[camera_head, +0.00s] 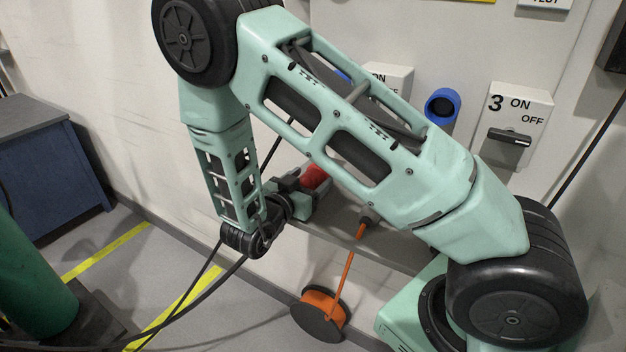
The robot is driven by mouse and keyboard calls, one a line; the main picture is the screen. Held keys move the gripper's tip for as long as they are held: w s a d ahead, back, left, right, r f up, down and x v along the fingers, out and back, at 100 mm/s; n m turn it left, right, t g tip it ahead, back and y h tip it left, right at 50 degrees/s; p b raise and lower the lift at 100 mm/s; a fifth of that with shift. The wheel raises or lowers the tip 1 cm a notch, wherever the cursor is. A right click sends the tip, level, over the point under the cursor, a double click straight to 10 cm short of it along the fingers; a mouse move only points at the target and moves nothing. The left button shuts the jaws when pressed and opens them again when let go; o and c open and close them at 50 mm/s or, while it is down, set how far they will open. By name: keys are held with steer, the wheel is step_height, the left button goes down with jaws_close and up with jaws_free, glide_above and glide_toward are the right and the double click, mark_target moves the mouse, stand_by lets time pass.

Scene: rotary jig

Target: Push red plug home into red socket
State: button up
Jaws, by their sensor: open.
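My gripper (303,193) is left of the picture's middle, low in front of the wall and partly behind my own arm. Its jaws are open. A red cylindrical part (315,176) shows right at the fingers, just beyond them. I cannot tell whether this red part is the plug, the socket or both together. My arm's long link hides the wall above and to the right of it. Whether the fingers touch the red part is not clear.
A blue socket (441,106) sits on the wall beside a switch box marked 3 (516,127). A grey ledge (345,228) runs below. A blue cabinet (55,165) and green cylinder (32,275) stand left. Dark cables trail near my wrist.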

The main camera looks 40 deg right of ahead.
steer(key=c, duration=1.2)
